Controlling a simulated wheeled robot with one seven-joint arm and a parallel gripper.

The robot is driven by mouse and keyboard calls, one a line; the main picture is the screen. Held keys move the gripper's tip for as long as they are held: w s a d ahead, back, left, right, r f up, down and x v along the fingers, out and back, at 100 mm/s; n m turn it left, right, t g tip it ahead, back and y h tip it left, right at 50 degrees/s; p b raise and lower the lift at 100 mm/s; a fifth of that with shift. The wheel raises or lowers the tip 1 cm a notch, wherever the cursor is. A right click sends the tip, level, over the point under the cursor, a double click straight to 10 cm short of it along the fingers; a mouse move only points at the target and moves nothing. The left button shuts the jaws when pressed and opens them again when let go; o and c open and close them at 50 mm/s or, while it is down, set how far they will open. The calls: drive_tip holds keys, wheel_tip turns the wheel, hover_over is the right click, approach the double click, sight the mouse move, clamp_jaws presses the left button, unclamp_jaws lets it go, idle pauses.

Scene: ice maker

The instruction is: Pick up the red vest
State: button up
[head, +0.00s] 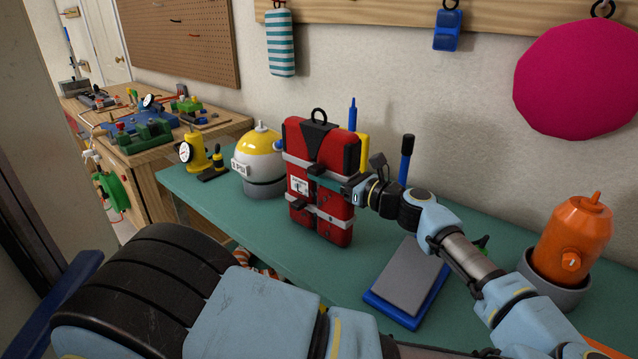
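The red vest (336,150) stands upright on the green table. It has grey straps, a black V-shaped collar, a black loop on top and a white label on its front. My gripper (318,178) reaches in from the right and lies across the vest's upper front, just right of the label. Its dark fingers overlap the vest in the picture. I cannot tell whether they grip it, and part of the vest's right side is hidden behind the gripper.
A yellow and white helmet (259,158) stands close left of the vest, with a yellow gauge (193,153) beyond. Blue and yellow tools (353,115) stand behind it. A grey and blue pad (408,279) lies at front right; an orange object (571,240) stands at far right.

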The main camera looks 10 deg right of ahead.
clamp_jaws()
drive_tip(key=shift+r, duration=0.2)
idle(0.6)
